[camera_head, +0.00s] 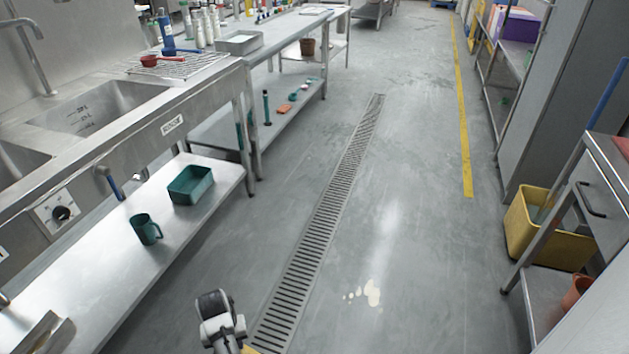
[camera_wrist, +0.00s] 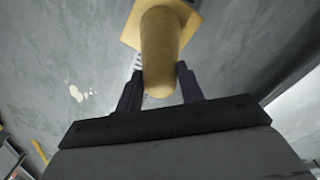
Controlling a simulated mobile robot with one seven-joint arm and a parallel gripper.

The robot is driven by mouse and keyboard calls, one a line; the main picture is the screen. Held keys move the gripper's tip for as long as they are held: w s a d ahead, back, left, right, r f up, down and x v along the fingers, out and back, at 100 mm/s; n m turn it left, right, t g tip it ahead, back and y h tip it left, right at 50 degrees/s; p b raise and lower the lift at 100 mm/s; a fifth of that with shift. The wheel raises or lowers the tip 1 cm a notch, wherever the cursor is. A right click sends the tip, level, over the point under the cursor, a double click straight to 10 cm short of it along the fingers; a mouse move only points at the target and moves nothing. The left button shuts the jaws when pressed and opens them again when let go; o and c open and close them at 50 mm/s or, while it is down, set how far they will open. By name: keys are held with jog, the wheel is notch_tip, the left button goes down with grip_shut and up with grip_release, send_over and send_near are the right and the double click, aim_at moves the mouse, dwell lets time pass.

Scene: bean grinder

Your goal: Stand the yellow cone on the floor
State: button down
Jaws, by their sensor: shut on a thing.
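The yellow cone (camera_wrist: 160,50) is between the two dark fingers of my gripper (camera_wrist: 159,84) in the wrist view. Its narrow end is toward my gripper and its square base points away, at the top of that view. Grey floor (camera_wrist: 60,60) lies behind it. I cannot tell whether the base touches the floor. In the head view my arm shows at the bottom edge, with a small yellow piece, likely the cone (camera_head: 249,349), beside it near the drain. The rest of the cone is cut off there.
A long drain grate (camera_head: 318,225) runs along the aisle. A pale spill (camera_head: 371,292) lies right of it. A steel sink bench (camera_head: 150,130) lines the left side. A yellow bucket (camera_head: 545,235) and a steel cabinet (camera_head: 603,190) stand at the right. The mid-aisle floor is open.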

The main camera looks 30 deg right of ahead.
jog(key=s+d+r+m+p, duration=0.1)
jog(key=s+d+r+m, duration=0.2)
jog(key=s+d+m, duration=1.15)
jog(key=s+d+r+m+p, duration=0.1)
jog(key=s+d+r+m, duration=0.35)
jog(key=d+m, duration=1.15)
jog(key=a+f+m+b, duration=0.1)
jog(key=a+f+m, duration=0.1)
jog(key=f, duration=0.8)
jog(key=s+a+f+m+b, duration=0.1)
jog(key=a+f, duration=0.1)
jog(key=f, duration=0.9)
jog(key=shift+s+a+f+m, duration=0.15)
jog(key=shift+s+m, duration=0.05)
jog(key=shift+m, duration=0.15)
jog(key=shift+f+b, duration=0.2)
jog(key=shift+b, duration=0.1)
jog(key=c, duration=0.9)
grip_release()
